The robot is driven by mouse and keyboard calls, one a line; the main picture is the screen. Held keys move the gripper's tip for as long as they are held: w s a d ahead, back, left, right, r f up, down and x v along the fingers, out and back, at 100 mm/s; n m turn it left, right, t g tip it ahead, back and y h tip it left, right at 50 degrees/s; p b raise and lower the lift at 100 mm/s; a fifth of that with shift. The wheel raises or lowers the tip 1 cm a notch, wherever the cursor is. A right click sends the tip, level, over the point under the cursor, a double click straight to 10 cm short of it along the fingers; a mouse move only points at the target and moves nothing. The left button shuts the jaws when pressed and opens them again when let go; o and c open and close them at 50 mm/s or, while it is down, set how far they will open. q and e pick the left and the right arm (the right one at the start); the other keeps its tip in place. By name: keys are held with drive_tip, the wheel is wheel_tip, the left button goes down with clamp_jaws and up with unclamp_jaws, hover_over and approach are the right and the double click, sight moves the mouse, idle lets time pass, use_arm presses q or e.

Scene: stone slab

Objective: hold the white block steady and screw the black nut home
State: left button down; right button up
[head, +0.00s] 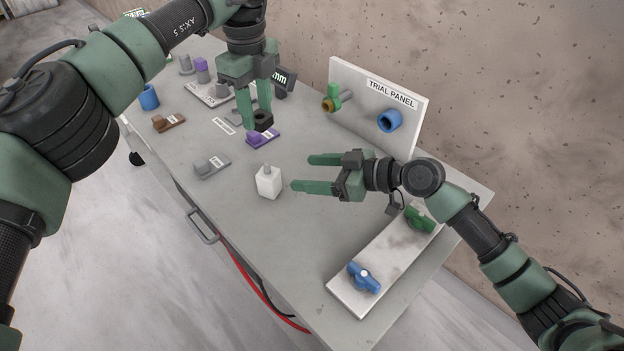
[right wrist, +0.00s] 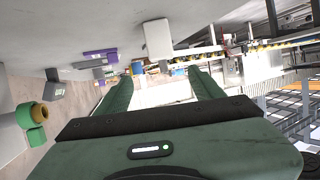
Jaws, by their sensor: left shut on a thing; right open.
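The white block (head: 268,185) stands upright on the grey table, with a short grey stud on its top. It also shows in the right wrist view (right wrist: 158,38). My right gripper (head: 302,173) is open and empty, its fingers pointing left toward the block; the tips are just right of the block and apart from it. My left gripper (head: 255,120) points down with its fingers shut on the black nut (head: 263,121), behind the block and slightly left of it. The nut is apart from the stud. Its far side is partly hidden by the fingers.
A purple piece (head: 263,138) lies beneath the nut, and a grey piece (head: 212,166) lies left of the block. The trial panel (head: 378,95) stands at the back. A white board (head: 345,291) with blue and green valve handles lies front right. The table is clear in front of the block.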

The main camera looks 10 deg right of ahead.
sight(277, 180)
drive_tip(key=shift+s+a+f+h, duration=0.1)
drive_tip(key=shift+f+h, duration=0.05)
drive_tip(key=shift+f, duration=0.4)
drive_tip(key=shift+s+a+f+h, duration=0.1)
drive_tip(key=shift+f+h, duration=0.05)
drive_tip(key=shift+f, duration=0.35)
drive_tip(key=x, duration=1.2)
drive_tip(key=shift+d, duration=0.1)
clamp_jaws()
drive_tip(key=c, duration=1.1)
unclamp_jaws()
clamp_jaws()
use_arm(q)
drive_tip(key=shift+f, duration=0.1)
drive_tip(key=shift+f, duration=4.35)
